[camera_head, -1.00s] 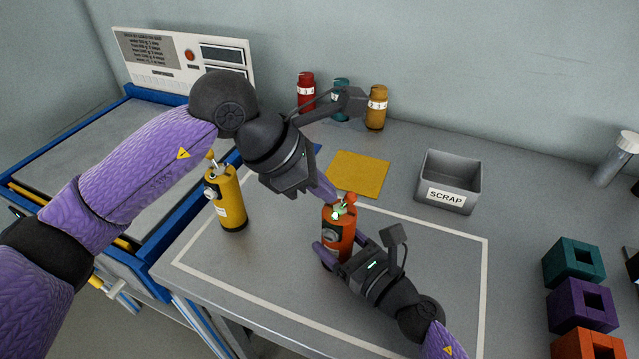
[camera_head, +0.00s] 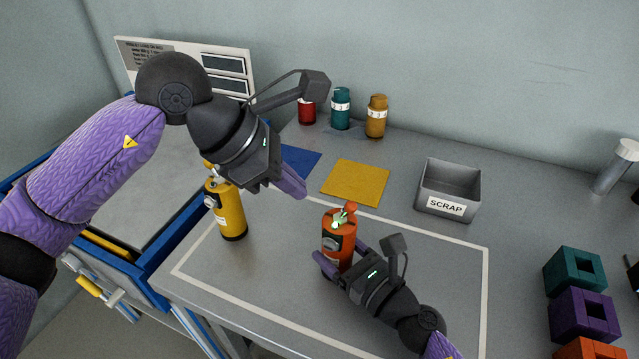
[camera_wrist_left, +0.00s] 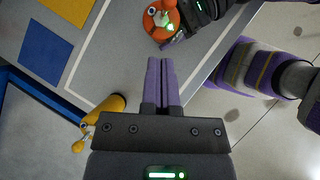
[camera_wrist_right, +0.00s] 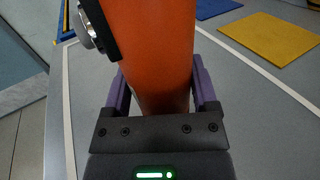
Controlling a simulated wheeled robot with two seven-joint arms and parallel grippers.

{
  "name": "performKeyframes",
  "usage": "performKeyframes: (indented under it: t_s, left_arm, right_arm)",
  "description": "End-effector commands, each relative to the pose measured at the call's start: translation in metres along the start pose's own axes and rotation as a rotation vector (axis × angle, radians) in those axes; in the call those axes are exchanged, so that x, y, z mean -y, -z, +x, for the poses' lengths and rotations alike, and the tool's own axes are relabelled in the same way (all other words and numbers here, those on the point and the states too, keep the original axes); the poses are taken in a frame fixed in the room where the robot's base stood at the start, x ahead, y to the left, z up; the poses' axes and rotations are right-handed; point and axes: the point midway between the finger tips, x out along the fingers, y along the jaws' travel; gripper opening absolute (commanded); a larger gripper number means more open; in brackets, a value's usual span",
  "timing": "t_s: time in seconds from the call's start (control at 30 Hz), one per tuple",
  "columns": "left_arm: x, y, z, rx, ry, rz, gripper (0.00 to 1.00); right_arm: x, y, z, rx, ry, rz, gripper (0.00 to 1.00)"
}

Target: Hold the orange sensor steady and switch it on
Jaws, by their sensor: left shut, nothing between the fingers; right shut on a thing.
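The orange sensor (camera_head: 340,240) stands upright on the grey table inside the white outline. Its top carries a small orange lever and a green-lit part. My right gripper (camera_head: 340,262) is shut around its lower body; in the right wrist view the orange body (camera_wrist_right: 152,50) fills the space between the fingers. My left gripper (camera_head: 300,193) is shut and empty, above the table to the upper left of the sensor and apart from it. In the left wrist view its fingers (camera_wrist_left: 160,65) lie together, with the sensor top (camera_wrist_left: 160,22) beyond them.
A yellow sensor (camera_head: 228,215) stands left of the orange one, close below my left gripper. A yellow mat (camera_head: 355,182) and a blue mat (camera_head: 300,160) lie behind. A grey SCRAP bin (camera_head: 447,190) stands right. Several coloured blocks (camera_head: 582,308) stand at the right edge.

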Motion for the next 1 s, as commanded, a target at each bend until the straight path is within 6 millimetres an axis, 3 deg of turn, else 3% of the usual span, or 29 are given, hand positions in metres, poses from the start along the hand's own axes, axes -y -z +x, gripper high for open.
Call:
performKeyframes:
  t_s: [0.2,0.4,0.57,0.9,0.93,1.0]
  left_arm:
    - [0.005,-0.011,-0.054,0.002,-0.004,0.003,0.0]
    - [0.008,-0.017,-0.087,0.0,-0.002,0.0,0.0]
    - [0.009,-0.018,-0.097,0.0,0.0,0.0,0.0]
    - [0.01,-0.018,-0.097,0.0,0.001,0.0,0.0]
    - [0.01,-0.018,-0.097,0.0,0.001,0.0,0.0]
    - [0.009,-0.018,-0.097,0.0,0.001,0.0,0.0]
  right_arm:
    - [0.0,0.0,0.0,-0.001,0.0,0.0,0.08]
    - [0.0,0.0,0.0,-0.001,0.0,0.0,0.08]
    - [0.0,0.0,0.0,-0.001,0.0,0.0,0.08]
    - [0.0,0.0,0.0,-0.001,0.0,0.0,0.08]
    - [0.0,0.0,0.0,-0.001,0.0,0.0,0.77]
    - [0.0,0.0,0.0,-0.001,0.0,0.0,0.92]
